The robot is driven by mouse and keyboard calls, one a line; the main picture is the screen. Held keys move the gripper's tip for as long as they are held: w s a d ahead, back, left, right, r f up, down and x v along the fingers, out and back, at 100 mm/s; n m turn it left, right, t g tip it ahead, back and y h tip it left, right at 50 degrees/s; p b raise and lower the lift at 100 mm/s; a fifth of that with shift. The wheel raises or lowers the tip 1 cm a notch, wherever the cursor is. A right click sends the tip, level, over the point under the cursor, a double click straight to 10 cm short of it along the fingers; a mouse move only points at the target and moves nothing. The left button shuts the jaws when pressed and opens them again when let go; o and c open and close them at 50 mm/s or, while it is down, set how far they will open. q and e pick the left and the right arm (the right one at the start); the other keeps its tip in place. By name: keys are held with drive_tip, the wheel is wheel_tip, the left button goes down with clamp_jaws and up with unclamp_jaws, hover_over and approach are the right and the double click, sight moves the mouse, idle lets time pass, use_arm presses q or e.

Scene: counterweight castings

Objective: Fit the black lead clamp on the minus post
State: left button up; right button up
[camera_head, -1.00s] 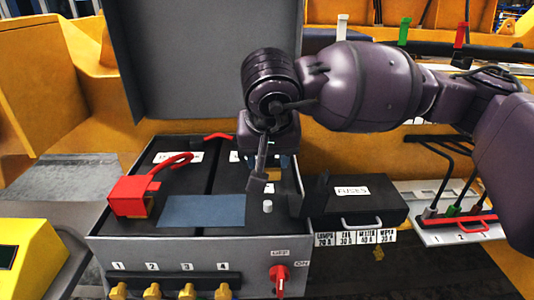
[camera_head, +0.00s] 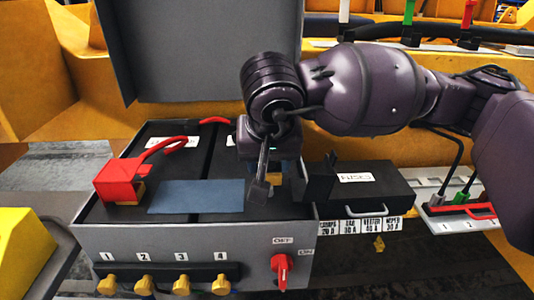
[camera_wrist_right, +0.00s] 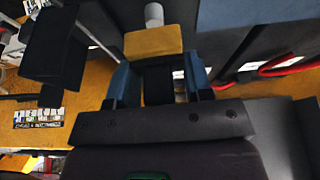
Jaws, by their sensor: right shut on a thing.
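My right gripper (camera_wrist_right: 158,78) is shut on the black lead clamp (camera_wrist_right: 157,88); its blue fingers lie on either side of the black body. The clamp's brass end (camera_wrist_right: 153,42) points away from the wrist, toward a short grey post (camera_wrist_right: 153,14). The two look close or overlapping; I cannot tell whether they touch. In the head view my right gripper (camera_head: 284,172) is over the right part of the battery box (camera_head: 180,241), and my arm hides the clamp and the post. A red clamp (camera_head: 120,180) sits on the box's left part. My left gripper is not in view.
A black fuse box (camera_head: 372,195) with a raised black part stands close right of the battery box. A grey lid (camera_head: 200,60) stands open behind. A red switch (camera_head: 282,268) and several yellow knobs line the front. A blue-grey patch (camera_head: 197,196) lies on top.

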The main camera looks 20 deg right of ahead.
sight(269, 170)
drive_tip(key=shift+f, duration=0.3)
use_arm(q)
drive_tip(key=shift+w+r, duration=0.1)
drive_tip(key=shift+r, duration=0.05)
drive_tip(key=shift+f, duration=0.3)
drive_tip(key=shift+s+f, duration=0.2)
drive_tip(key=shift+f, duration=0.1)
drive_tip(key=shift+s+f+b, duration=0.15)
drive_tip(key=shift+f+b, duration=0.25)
drive_tip(key=shift+b, duration=0.15)
idle(1.2)
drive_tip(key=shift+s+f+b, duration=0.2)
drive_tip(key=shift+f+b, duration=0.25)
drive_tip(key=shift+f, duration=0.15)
use_arm(e)
drive_tip(key=shift+f, duration=0.65)
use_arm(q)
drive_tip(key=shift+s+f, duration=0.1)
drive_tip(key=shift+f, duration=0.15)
use_arm(e)
drive_tip(key=shift+f, duration=0.25)
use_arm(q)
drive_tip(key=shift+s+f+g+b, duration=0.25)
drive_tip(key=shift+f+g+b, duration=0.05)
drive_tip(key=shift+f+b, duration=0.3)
use_arm(e)
drive_tip(key=shift+f, duration=0.75)
